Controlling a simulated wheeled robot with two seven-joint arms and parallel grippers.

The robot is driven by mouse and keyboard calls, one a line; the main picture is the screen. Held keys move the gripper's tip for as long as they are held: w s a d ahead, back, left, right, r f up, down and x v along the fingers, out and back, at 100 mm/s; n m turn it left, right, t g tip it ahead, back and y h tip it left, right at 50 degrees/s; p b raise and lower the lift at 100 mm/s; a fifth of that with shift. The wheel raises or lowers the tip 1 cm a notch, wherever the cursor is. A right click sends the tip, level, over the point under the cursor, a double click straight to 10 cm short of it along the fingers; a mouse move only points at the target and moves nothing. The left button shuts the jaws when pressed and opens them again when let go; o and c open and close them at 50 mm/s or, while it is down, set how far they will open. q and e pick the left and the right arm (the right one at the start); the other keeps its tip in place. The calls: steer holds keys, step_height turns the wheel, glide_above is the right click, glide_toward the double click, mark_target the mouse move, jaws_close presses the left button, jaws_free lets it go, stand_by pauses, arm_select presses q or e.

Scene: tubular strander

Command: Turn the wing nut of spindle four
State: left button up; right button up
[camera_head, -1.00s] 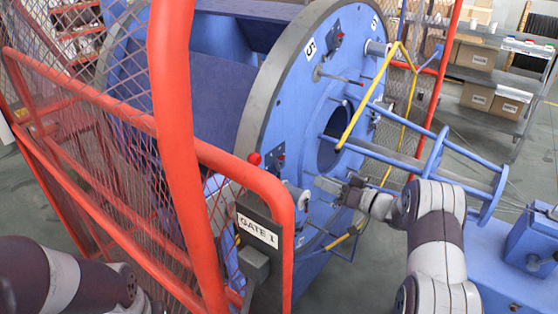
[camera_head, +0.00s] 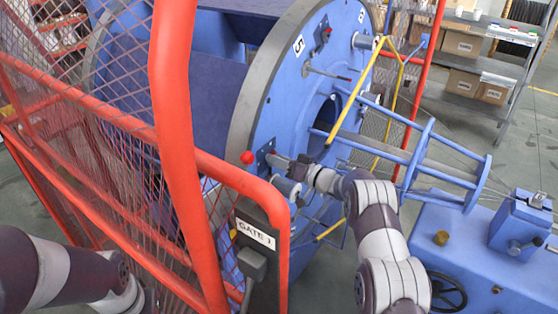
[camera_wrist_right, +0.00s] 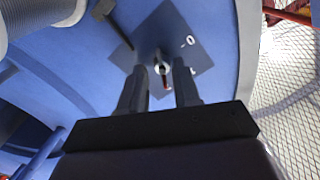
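The big blue disc (camera_head: 300,105) carries the spindles. A "5" label marks its upper part. A spindle rod (camera_head: 328,74) sticks out below that label. I cannot read a "4" label here. My right gripper (camera_head: 298,167) is at the lower face of the disc, close to a dark plate (camera_head: 265,157). In the right wrist view the two fingers of that gripper (camera_wrist_right: 160,75) are apart. A small round metal part with a red mark (camera_wrist_right: 163,68) shows between and beyond them, in front of a dark plate (camera_wrist_right: 180,42). I cannot tell whether it is a wing nut. My left gripper is out of view.
A red guard frame with mesh (camera_head: 172,130) stands in front on the left, with the "GATE 1" box (camera_head: 256,238). A yellow bar (camera_head: 355,95) and blue rods (camera_head: 400,157) are right of my gripper. A shelf with boxes (camera_head: 480,70) stands far back.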

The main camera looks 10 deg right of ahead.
jaws_close()
steer(key=shift+s+a+r, duration=0.1)
steer(key=shift+s+a+n+b, duration=0.1)
steer(key=shift+n+b, duration=11.8)
steer(key=shift+b, duration=0.65)
